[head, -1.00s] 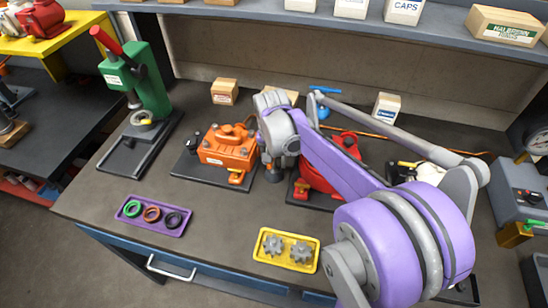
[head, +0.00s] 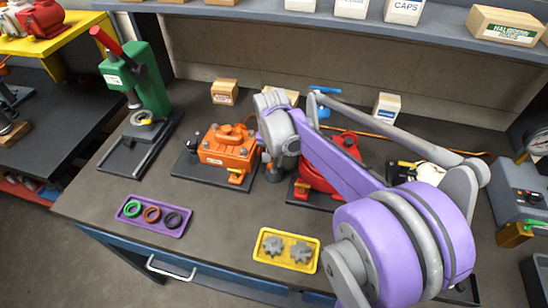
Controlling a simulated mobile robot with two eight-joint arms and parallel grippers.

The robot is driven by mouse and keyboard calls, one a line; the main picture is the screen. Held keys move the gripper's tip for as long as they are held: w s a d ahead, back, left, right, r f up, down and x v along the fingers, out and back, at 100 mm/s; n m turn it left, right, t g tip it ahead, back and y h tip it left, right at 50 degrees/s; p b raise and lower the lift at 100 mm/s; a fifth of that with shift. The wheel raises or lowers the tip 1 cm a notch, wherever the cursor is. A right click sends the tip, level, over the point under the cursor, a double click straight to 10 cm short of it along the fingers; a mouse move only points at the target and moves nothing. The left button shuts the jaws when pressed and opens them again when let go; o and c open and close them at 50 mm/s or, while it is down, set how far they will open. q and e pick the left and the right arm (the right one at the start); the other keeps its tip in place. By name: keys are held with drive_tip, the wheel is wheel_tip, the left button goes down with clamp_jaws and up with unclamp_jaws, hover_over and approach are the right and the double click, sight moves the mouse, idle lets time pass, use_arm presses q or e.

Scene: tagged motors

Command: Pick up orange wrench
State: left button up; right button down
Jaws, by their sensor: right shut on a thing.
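My right gripper (head: 272,168) is at the middle of the bench, just right of the orange motor, at the end of my purple arm. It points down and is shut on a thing. My wrist and the fingers hide most of what is between them, so I cannot make out its shape or colour. No orange wrench shows clearly in the head view. My left gripper is not in view.
The orange motor (head: 228,150) stands close to the left of the gripper, and a red motor (head: 313,176) stands to its right, partly behind my arm. A purple tray (head: 163,229) with rings and a yellow tray (head: 262,249) with gears lie in front. A green press (head: 147,82) stands left.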

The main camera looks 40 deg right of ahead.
drive_tip(key=shift+r, duration=0.15)
idle(0.8)
wheel_tip(320, 180, up, 10)
drive_tip(key=shift+f, duration=0.1)
idle(0.3)
drive_tip(key=c, duration=1.5)
unclamp_jaws()
clamp_jaws()
drive_tip(key=shift+f, duration=0.1)
